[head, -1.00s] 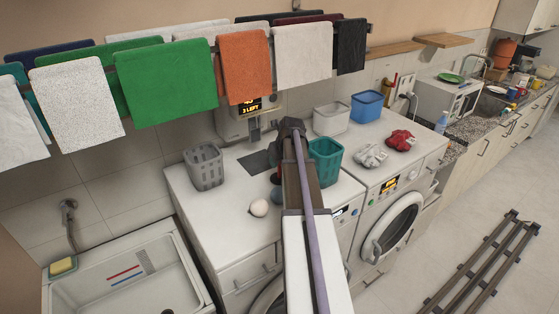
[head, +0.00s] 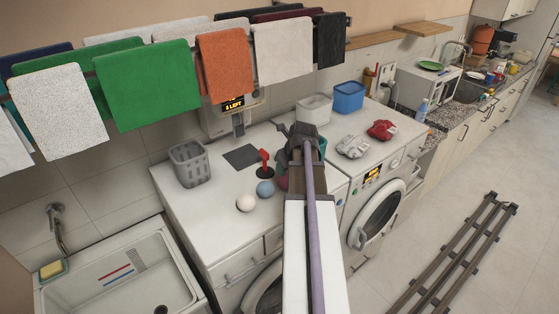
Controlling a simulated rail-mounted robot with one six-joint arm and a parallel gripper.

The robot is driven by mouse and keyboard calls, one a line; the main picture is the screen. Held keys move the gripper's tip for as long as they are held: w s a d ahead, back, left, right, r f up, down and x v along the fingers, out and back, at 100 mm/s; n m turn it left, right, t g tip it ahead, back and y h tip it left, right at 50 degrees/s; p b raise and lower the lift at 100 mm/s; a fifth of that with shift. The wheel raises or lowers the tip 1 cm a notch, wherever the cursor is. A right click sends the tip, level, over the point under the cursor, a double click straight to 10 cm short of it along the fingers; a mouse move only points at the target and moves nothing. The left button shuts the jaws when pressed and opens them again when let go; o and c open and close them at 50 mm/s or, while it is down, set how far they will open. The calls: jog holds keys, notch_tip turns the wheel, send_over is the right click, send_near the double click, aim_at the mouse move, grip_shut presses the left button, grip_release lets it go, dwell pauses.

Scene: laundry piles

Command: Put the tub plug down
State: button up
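I cannot make out a tub plug for sure. The white tub (head: 100,282) is at the lower left, with a dark round spot (head: 161,309) on its floor; I cannot tell whether that is an open drain or a plug. A small red and black upright item (head: 265,161) stands on the machine top, left of my gripper.
A white ball (head: 246,203), a blue ball (head: 265,188) and a grey basket (head: 189,164) are on the left machine top. White (head: 352,147) and red cloths (head: 382,130) lie right. White (head: 315,108) and blue bins (head: 348,97) stand behind. Towels (head: 148,82) hang above.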

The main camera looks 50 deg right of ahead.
jog(key=w+a+n+g+y, duration=0.1)
jog(key=w+a+n, duration=0.1)
jog(key=a+n, duration=0.7)
jog(key=w+a+n+g, duration=0.1)
jog(key=w+a+n, duration=0.1)
jog(key=a+n, duration=0.7)
jog(key=s+a+n+g, duration=0.1)
jog(key=s+a+n, duration=0.1)
jog(key=a+n, duration=0.7)
jog(key=s+a+f+n+g, duration=0.1)
jog(key=s+a+n, duration=0.2)
jog(key=a+n, duration=0.7)
jog(key=a, duration=0.3)
jog(key=shift+a+f+n, duration=0.15)
jog(key=shift+a+n, duration=0.15)
jog(key=shift+o, duration=0.4)
jog(key=o, duration=0.7)
jog(key=shift+w, duration=0.1)
jog(key=shift+c, duration=0.2)
